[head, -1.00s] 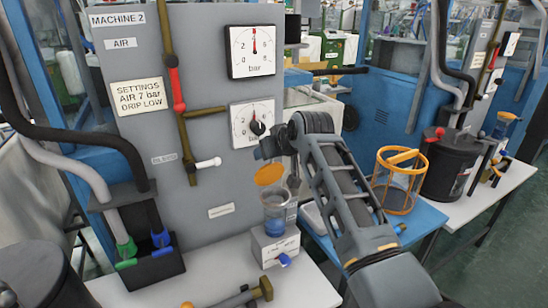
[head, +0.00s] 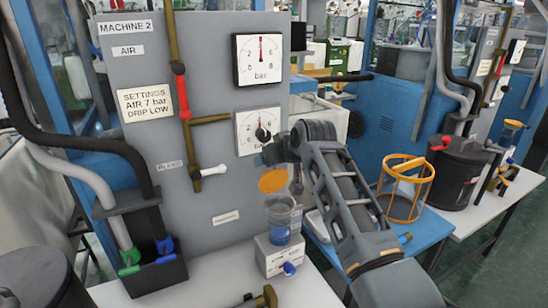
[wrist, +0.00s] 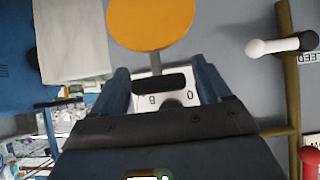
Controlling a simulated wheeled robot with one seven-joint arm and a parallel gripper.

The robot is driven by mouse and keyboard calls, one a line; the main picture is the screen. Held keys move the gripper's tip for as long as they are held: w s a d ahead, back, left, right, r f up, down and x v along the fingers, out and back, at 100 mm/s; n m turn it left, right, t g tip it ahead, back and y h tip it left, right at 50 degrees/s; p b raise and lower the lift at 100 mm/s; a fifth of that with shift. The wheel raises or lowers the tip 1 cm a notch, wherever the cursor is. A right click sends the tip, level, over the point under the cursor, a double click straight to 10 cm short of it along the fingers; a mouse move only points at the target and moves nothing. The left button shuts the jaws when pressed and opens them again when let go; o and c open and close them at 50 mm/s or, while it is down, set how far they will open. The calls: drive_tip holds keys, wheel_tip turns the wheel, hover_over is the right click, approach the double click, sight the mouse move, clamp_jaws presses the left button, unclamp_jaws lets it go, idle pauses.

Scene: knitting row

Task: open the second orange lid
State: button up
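An orange round lid (head: 273,181) stands tilted up above a clear cup with blue liquid (head: 280,222), on a white box with a blue tap. The lid also shows face-on in the wrist view (wrist: 150,22), just beyond my fingers. In the head view my arm hides most of the gripper, above and beside the lid. Another orange lid (head: 513,123) sits on a blue cup at the far right machine.
A grey panel (head: 205,130) with two gauges (head: 258,58) and brass pipes stands behind the cup. An orange wire cage (head: 404,188) is on the blue table at right. A dark bin with hoses (head: 155,275) is at left. The white tabletop's front has some free room.

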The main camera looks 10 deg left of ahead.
drive_tip(key=shift+r, duration=0.1)
drive_tip(key=v, duration=0.7)
drive_tip(key=shift+s+d+r+b, duration=0.15)
drive_tip(key=shift+s+b, duration=0.15)
